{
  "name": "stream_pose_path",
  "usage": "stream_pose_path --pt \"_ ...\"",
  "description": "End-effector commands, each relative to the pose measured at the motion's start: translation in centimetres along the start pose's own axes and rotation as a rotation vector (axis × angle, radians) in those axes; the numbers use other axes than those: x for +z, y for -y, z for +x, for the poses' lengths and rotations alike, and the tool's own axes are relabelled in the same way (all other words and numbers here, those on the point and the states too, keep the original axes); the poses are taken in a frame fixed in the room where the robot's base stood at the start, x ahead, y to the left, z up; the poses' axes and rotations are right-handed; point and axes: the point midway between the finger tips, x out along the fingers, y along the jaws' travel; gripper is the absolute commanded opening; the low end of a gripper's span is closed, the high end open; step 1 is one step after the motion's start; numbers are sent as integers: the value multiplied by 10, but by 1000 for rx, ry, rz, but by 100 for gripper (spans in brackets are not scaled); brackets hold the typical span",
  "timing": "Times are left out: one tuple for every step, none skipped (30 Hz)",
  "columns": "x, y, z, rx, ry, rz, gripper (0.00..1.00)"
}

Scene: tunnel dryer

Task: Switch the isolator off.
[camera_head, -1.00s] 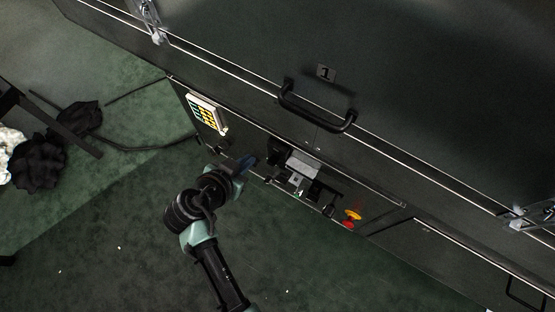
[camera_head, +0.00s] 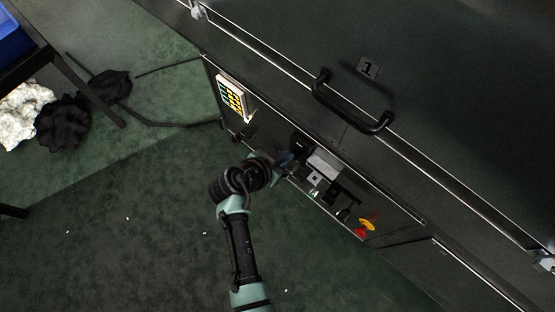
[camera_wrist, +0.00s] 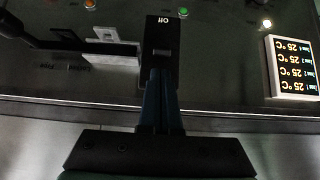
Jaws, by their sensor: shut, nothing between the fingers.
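A black switch block marked "Off" (camera_wrist: 163,40), which looks like the isolator, is on the dryer's control panel in the wrist view. A small raised part shows near its middle. My gripper (camera_wrist: 160,75) is shut and empty, its fingertips over the lower part of this block and hiding it. I cannot tell whether they touch it. In the head view my gripper (camera_head: 284,162) is at the panel, left of a grey box (camera_head: 323,162). The block is hard to make out there.
A temperature display (camera_wrist: 291,67) is right of the block; a green button (camera_wrist: 183,11) is close by. A red and yellow emergency stop (camera_head: 365,227) is further right in the head view. A black door handle (camera_head: 350,106) juts out above. Open green floor lies left.

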Motion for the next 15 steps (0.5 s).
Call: stream_pose_path --pt "1 0 10 1 1 2 0" --pt "1 0 14 1 0 2 0" --pt "1 0 18 1 0 1 0" --pt "1 0 21 0 0 2 0" --pt "0 0 24 0 0 2 0" --pt "1 0 26 0 0 1 0" --pt "1 0 28 0 0 1 0" --pt "0 0 29 0 0 1 0" --pt "0 0 30 -1 0 1 0" --pt "0 0 30 -1 0 1 0" --pt "0 0 31 -1 0 1 0" --pt "0 0 31 -1 0 0 0" --pt "0 0 31 -1 0 0 0" --pt "0 0 30 -1 0 0 0" --pt "0 0 30 -1 0 0 0"
